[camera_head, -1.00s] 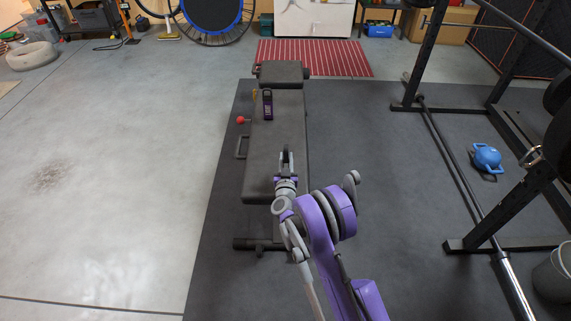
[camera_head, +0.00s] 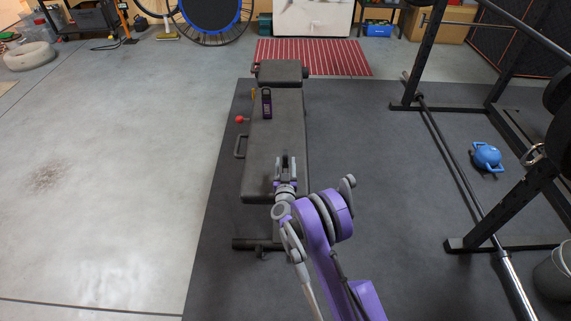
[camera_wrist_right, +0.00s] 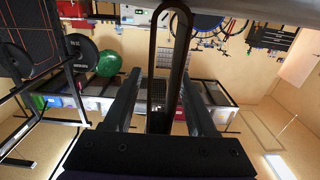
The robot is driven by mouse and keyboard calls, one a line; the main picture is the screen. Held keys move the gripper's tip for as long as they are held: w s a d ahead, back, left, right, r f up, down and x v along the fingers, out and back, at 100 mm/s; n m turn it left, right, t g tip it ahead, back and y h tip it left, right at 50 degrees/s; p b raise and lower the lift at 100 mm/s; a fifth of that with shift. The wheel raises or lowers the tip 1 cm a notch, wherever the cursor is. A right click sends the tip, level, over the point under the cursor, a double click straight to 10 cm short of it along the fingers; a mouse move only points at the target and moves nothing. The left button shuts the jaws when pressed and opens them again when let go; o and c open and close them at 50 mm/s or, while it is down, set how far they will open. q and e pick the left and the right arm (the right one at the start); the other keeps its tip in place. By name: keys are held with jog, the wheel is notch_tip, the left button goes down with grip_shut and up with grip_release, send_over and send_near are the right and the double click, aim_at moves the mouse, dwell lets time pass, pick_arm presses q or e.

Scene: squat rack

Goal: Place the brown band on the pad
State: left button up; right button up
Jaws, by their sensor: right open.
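My right gripper (camera_head: 286,159) is over the near part of the black bench pad (camera_head: 277,135) in the head view. In the right wrist view its two fingers (camera_wrist_right: 158,95) are apart. A long, narrow brown band (camera_wrist_right: 166,118) forms a loop between the fingers in that view and reaches past their tips to the top edge. I cannot tell whether it touches a finger or the pad. In the head view the band cannot be made out. My left gripper is not in view.
A dark bottle-like item (camera_head: 266,103) stands on the far part of the bench pad. The floor at left is mostly clear.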

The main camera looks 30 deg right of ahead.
jog(key=shift+r, duration=0.25)
jog(key=v, duration=1.2)
jog(key=s+a+r+n+g+y, duration=0.1)
jog(key=a+r+n+y, duration=0.2)
jog(key=a+r+y, duration=0.3)
jog(key=s+a+r+n+y, duration=0.2)
jog(key=a+r+n+y, duration=0.15)
jog(key=a+r, duration=0.45)
jog(key=s+f+g, duration=0.3)
jog(key=s+g, duration=0.6)
jog(key=s, duration=1.9)
jog(key=shift+s+a+g+p, duration=0.3)
jog(key=shift+s+a+g, duration=0.05)
jog(key=shift+a+g, duration=0.1)
